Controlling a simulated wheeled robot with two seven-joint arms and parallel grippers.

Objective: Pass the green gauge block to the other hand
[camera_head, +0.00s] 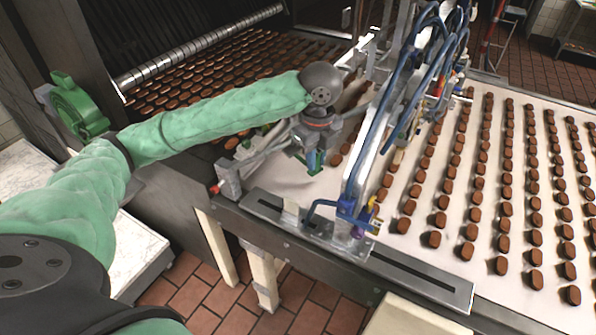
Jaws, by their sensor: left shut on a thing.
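My left arm, in a green padded sleeve, reaches in from the left to the conveyor's near edge. My left gripper (313,158) points down over the pale belt and is shut on the green gauge block (315,167). Only a small part of the block shows between and below the fingers; the rest is hidden by the gripper. A bit of blue shows beside it. I cannot tell whether the block touches the belt. My right gripper is not in view.
Rows of brown biscuits lie on the conveyor belt (402,251). A machine frame with blue hoses (388,105) stands just right of my left gripper. A slotted metal rail (419,281) runs along the near edge. Tiled floor (225,302) lies below.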

